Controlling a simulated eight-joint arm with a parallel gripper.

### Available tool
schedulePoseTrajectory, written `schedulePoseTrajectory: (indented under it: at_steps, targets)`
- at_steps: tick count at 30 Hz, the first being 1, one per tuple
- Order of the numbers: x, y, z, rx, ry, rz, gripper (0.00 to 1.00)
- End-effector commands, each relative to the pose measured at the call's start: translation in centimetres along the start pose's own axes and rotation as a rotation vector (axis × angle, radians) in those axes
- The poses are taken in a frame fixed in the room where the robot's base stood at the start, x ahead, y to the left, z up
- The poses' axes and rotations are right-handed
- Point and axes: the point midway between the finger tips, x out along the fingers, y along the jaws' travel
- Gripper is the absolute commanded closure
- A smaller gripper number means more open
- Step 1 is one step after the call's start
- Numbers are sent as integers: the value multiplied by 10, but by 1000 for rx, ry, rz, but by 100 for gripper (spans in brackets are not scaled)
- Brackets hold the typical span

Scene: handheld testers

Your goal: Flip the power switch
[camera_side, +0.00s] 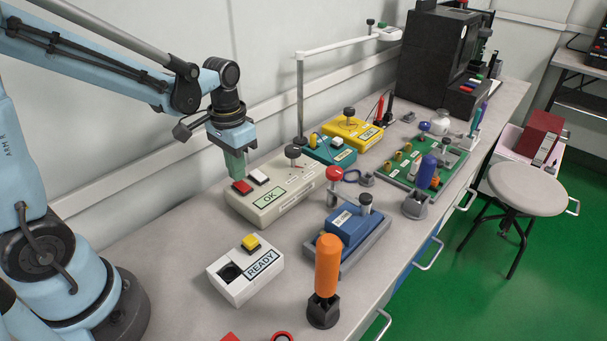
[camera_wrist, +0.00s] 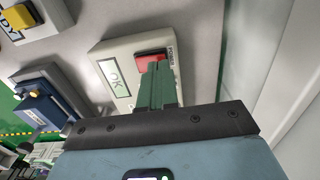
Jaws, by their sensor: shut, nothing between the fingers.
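A beige tester box (camera_side: 270,212) with a green OK label stands on the bench in the side view. My gripper (camera_side: 237,174) is shut and empty, pointing down right over the red switch. I cannot tell whether the fingertips touch it. The OK label (camera_wrist: 114,78) also shows in the wrist view.
A white READY box (camera_side: 240,278) with a yellow button stands to the front. A blue tester (camera_side: 352,228), an orange-handled tool (camera_side: 327,265) and a red knob (camera_side: 334,174) stand to the right. Yellow (camera_side: 350,133) and teal (camera_side: 325,150) boxes stand behind. The wall is close on the left.

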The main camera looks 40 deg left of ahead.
Motion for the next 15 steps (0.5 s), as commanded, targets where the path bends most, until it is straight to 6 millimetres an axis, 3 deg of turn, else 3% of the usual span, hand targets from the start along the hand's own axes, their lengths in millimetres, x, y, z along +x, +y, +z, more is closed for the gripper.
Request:
schedulePoseTrajectory:
  at_steps: [15]
  targets:
    - [7, 0, 0, 0, 0, 0, 100]
